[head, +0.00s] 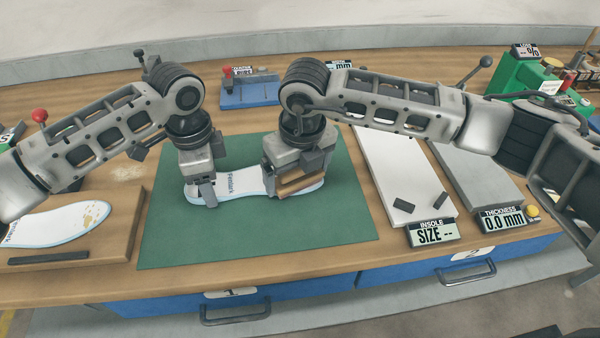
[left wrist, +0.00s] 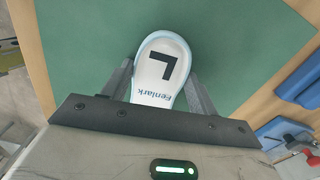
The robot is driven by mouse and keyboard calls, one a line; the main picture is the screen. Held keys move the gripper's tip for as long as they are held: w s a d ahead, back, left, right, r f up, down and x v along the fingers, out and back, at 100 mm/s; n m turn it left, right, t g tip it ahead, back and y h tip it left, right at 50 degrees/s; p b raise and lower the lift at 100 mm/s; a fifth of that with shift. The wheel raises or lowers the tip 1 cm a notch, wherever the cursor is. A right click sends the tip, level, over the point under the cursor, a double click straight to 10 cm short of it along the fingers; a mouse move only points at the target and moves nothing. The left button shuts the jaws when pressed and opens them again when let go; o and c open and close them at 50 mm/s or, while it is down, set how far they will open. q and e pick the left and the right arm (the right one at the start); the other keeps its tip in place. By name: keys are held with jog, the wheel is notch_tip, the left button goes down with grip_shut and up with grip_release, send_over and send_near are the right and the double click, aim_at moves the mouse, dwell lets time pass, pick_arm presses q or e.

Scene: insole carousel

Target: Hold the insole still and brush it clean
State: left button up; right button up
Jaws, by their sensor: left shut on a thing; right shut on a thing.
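A white insole (head: 238,182) with a pale blue edge and "Fenlark" lettering lies on the green mat (head: 180,240). In the left wrist view the insole (left wrist: 152,92) shows a black L on its end, between my two fingers. My left gripper (head: 207,194) is shut on the insole's left end in the head view. My right gripper (head: 283,182) is shut on a brush with a wooden body (head: 300,185), low over the insole's right part. The brush's bristles and much of the insole's right part are hidden by the gripper, so contact cannot be told.
Another insole (head: 62,222) with brown stains lies on a wooden board at the left, by a dark bar (head: 48,257). The white size plate (head: 400,185) and grey thickness plate (head: 478,180) lie right of the mat. A blue fixture (head: 250,92) stands behind it.

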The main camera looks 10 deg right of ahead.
jog(key=shift+w+a+f, duration=0.1)
jog(key=shift+w+a, duration=0.1)
jog(key=shift+w, duration=0.4)
jog(key=shift+w+a, duration=0.2)
jog(key=shift+w, duration=0.35)
jog(key=shift+w+a+r, duration=0.1)
jog(key=shift+w+a, duration=0.1)
jog(key=shift+w, duration=0.45)
jog(key=shift+w+a+r, duration=0.1)
jog(key=shift+w+a, duration=0.15)
jog(key=shift+w, duration=0.4)
jog(key=shift+w+a+r, duration=0.1)
jog(key=shift+w+a, duration=0.1)
jog(key=shift+w, duration=0.45)
notch_tip(320, 180, up, 7)
jog(key=s, duration=0.2)
jog(key=s+d+f, duration=0.1)
jog(key=s, duration=0.1)
jog(key=s+f, duration=0.1)
jog(key=shift+s+d+f, duration=0.15)
jog(key=shift+s+f, duration=0.1)
jog(key=shift+s, duration=0.15)
jog(key=shift+f, duration=1.45)
jog(key=shift+s, duration=0.1)
